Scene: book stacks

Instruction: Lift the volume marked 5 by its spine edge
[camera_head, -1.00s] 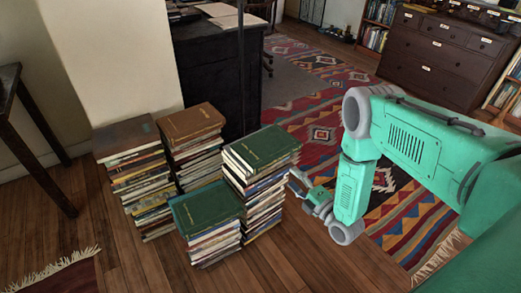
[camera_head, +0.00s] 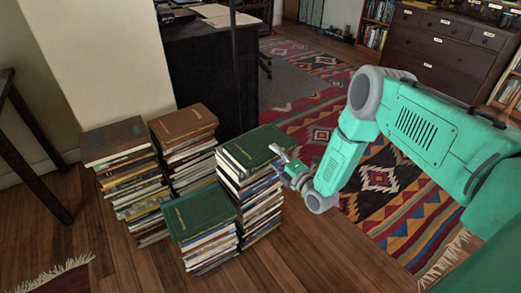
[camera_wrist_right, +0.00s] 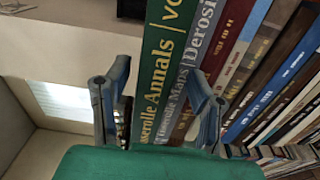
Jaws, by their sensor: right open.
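My right gripper (camera_head: 284,160) is open at the right edge of the top of the right-hand stack, close to its top green book (camera_head: 258,146). In the right wrist view the open fingers (camera_wrist_right: 158,82) frame the green spine (camera_wrist_right: 163,50), lettered "...erolle Annals | vo...". Beside it is a grey spine (camera_wrist_right: 196,55) reading "...Maps | Derosi...". The volume number is cut off or hidden, so I cannot tell whether this is volume 5. No contact between fingers and book can be made out. My left gripper is not in view.
A shorter stack topped by another green book (camera_head: 200,212) stands in front. Two stacks with brown top books (camera_head: 183,122) and (camera_head: 114,140) stand behind and left. A dark desk (camera_head: 205,75) is behind. The patterned rug (camera_head: 385,190) is clear.

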